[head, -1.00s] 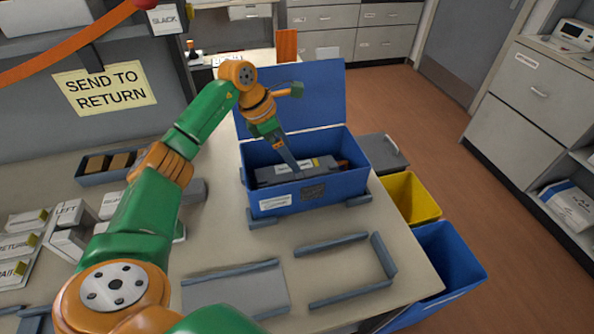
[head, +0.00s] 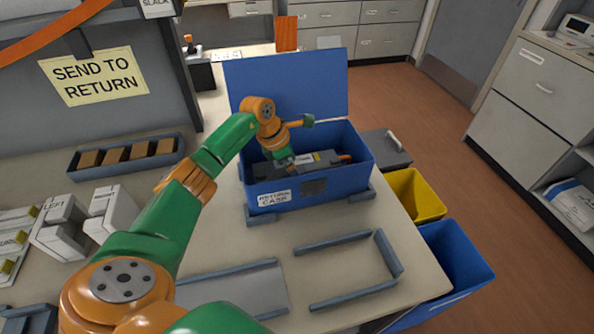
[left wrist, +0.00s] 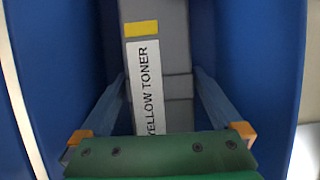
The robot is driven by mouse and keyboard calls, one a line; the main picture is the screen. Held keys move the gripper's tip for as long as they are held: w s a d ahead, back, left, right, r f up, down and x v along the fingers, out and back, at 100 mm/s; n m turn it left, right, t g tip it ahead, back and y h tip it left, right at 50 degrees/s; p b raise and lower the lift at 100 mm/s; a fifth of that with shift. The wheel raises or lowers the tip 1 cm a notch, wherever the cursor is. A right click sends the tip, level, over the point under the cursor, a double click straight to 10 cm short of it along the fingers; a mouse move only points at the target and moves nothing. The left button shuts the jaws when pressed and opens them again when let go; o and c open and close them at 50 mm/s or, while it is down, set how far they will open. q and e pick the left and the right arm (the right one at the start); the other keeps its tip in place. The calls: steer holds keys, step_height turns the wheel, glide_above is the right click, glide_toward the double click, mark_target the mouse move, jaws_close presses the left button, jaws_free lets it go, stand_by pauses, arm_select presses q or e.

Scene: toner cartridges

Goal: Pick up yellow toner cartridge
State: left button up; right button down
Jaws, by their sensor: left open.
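The yellow toner cartridge (left wrist: 160,70) is a long grey block with a white "YELLOW TONER" label and a yellow mark. In the head view the cartridge (head: 315,167) lies inside the blue open case (head: 325,193) marked "RETURN CASE". My left gripper (left wrist: 160,85) is open and reaches down into the case, with one finger on each side of the cartridge. I cannot tell whether the fingers touch it. In the head view the fingertips of my left gripper are hidden behind the case wall and the cartridge. My right gripper is not in view.
The case's raised lid (head: 285,85) stands behind my forearm. Low grey rails (head: 395,255) lie on the table in front. A yellow bin (head: 415,195) and a blue bin (head: 455,265) stand off the table's right edge. White boxes (head: 110,212) are at the left.

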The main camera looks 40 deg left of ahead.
arm_select(q)
jaws_close()
steer(key=shift+r, duration=0.15)
